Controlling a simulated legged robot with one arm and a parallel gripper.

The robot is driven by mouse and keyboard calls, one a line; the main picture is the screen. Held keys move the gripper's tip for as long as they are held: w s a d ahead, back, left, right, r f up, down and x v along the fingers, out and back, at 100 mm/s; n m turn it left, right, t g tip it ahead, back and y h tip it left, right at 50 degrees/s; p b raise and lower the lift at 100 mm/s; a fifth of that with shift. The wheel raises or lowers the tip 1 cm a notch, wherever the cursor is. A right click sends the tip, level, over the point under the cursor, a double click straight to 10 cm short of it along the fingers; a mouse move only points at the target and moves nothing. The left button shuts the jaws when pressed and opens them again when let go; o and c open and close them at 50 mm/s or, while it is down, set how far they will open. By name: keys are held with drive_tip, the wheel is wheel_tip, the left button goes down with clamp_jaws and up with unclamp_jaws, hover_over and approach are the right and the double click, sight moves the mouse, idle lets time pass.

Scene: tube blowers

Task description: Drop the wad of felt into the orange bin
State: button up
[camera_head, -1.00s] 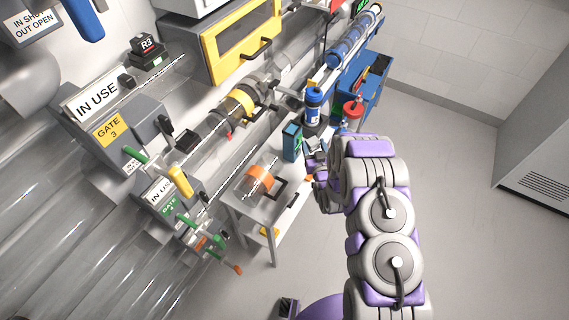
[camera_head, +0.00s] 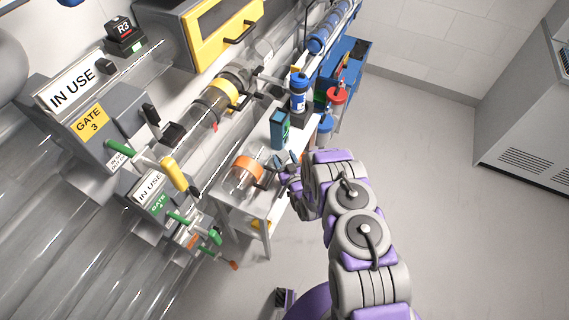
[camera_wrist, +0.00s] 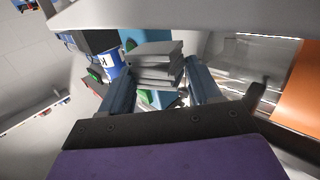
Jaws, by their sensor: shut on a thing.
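My gripper (camera_head: 287,168) is beside the bench's front edge in the head view, small and partly hidden by my arm. In the wrist view, my gripper's two blue-grey fingers (camera_wrist: 162,88) are on either side of a grey, layered, folded wad (camera_wrist: 155,62), which looks like the felt. It is held between them. I cannot make out the wad in the head view. I cannot identify an orange bin in either view. A clear canister with an orange band (camera_head: 247,170) lies on the bench just left of my gripper. A large orange surface (camera_wrist: 301,92) fills the wrist view's right edge.
The white bench (camera_head: 262,208) carries a teal box (camera_head: 280,129) and a blue bottle (camera_head: 298,92). A red-lidded container (camera_head: 336,96) stands farther back by a blue cabinet. Levers and clear tubes crowd the left. The floor (camera_head: 425,150) to the right is open.

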drive_tip(key=f, duration=0.1)
drive_tip(key=d+f, duration=0.1)
drive_tip(key=f, duration=0.1)
drive_tip(key=shift+d+b, duration=0.3)
drive_tip(key=shift+b, duration=0.05)
drive_tip(key=shift+d+r, duration=0.15)
drive_tip(key=shift+d, duration=0.15)
drive_tip(key=shift+a, duration=0.1)
drive_tip(key=o, duration=1.1)
drive_tip(key=shift+a, duration=0.25)
drive_tip(key=shift+o, duration=0.9)
drive_tip(key=shift+a+f, duration=0.25)
drive_tip(key=shift+a, duration=0.2)
drive_tip(key=shift+d+r, duration=0.15)
drive_tip(key=shift+d, duration=0.25)
drive_tip(key=shift+s+d+r, duration=0.1)
drive_tip(key=shift+s+d, duration=0.05)
drive_tip(key=shift+d, duration=0.15)
drive_tip(key=p+v, duration=0.4)
drive_tip(key=v, duration=0.7)
drive_tip(key=shift+s+p, duration=0.3)
drive_tip(key=shift+p, duration=0.05)
